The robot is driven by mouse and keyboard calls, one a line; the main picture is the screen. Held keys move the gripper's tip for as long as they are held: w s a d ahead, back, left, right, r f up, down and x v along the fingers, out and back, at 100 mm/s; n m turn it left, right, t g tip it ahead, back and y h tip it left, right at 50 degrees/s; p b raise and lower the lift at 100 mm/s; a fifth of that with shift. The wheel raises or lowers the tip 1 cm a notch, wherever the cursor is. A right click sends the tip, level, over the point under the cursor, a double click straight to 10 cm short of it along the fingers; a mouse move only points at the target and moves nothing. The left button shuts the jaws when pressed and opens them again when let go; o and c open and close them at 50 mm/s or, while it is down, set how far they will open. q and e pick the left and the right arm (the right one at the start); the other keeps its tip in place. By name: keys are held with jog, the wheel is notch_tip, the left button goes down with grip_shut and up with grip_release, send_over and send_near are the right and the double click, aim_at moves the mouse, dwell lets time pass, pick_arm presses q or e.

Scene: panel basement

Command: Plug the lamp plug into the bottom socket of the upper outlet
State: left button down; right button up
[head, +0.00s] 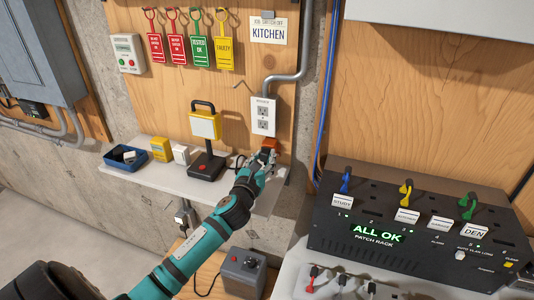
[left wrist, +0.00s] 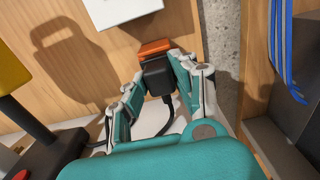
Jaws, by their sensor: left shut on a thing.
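The white upper outlet (head: 263,117) with two sockets, one above the other, is on the wooden panel. Its lower edge shows at the top of the left wrist view (left wrist: 120,8). My left gripper (head: 264,160) is just below the outlet, shut on the black lamp plug (left wrist: 158,77). Plug and outlet are apart; the prongs are hidden. The work lamp (head: 205,126), yellow with a pale face and black base, stands left of the gripper. My right gripper is out of view.
A narrow shelf (head: 128,165) under the panel holds a blue tray (head: 125,160), a yellow box (head: 161,149) and a white box (head: 181,154). A grey conduit (head: 305,45) runs down to the outlet. A black patch rack (head: 390,220) stands at right.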

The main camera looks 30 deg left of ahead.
aim_at(264, 159)
pick_arm(q)
jog(key=shift+p+v, duration=0.5)
jog(key=shift+v, duration=1.9)
